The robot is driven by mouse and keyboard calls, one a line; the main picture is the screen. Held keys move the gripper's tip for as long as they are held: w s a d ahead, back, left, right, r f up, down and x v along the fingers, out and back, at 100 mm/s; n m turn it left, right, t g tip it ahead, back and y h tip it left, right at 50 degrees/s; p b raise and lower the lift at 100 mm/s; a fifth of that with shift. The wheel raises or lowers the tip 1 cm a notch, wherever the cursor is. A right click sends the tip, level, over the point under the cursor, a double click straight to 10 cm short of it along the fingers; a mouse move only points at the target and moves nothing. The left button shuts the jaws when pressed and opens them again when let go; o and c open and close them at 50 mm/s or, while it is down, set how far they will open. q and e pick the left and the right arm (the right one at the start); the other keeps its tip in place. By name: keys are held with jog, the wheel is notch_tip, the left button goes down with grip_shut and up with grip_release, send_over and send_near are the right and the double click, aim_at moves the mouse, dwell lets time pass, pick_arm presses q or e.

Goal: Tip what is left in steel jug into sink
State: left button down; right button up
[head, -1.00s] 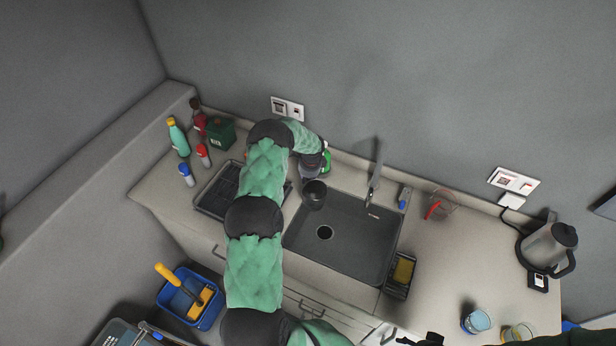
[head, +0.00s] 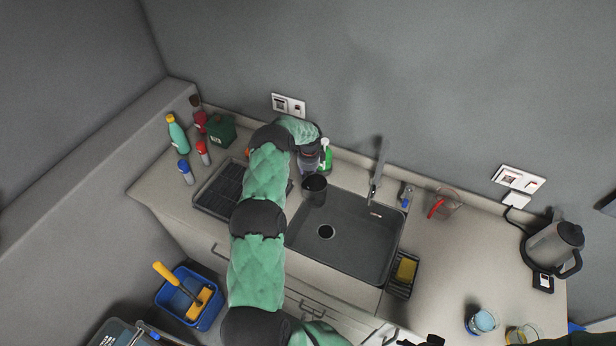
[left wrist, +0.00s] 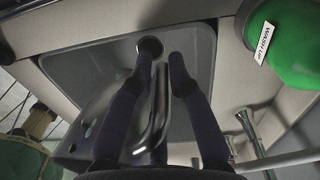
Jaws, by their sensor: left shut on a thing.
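The steel jug (head: 314,190) looks dark in the head view and hangs over the back left corner of the sink (head: 345,240). Its inside is too dark to show any contents, and I cannot tell its exact tilt. My left gripper (head: 311,167) is shut on the jug beside the sink's back left edge. In the left wrist view its two dark fingers (left wrist: 159,72) flank a curved steel handle (left wrist: 155,120). The sink drain (left wrist: 150,47) shows beyond the fingertips. A dark shape at the bottom edge appears to be my right gripper (head: 428,341), mostly cut off.
A green wash-up bottle (head: 326,155) stands close to my left gripper. The tap (head: 375,175) rises behind the sink. A black drying rack (head: 220,188) lies left, a sponge caddy (head: 404,273) right. A glass jug (head: 445,203) and kettle (head: 555,247) stand farther right.

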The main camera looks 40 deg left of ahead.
pick_arm(q)
jog(key=shift+r+p, duration=0.6)
jog(key=shift+r, duration=1.95)
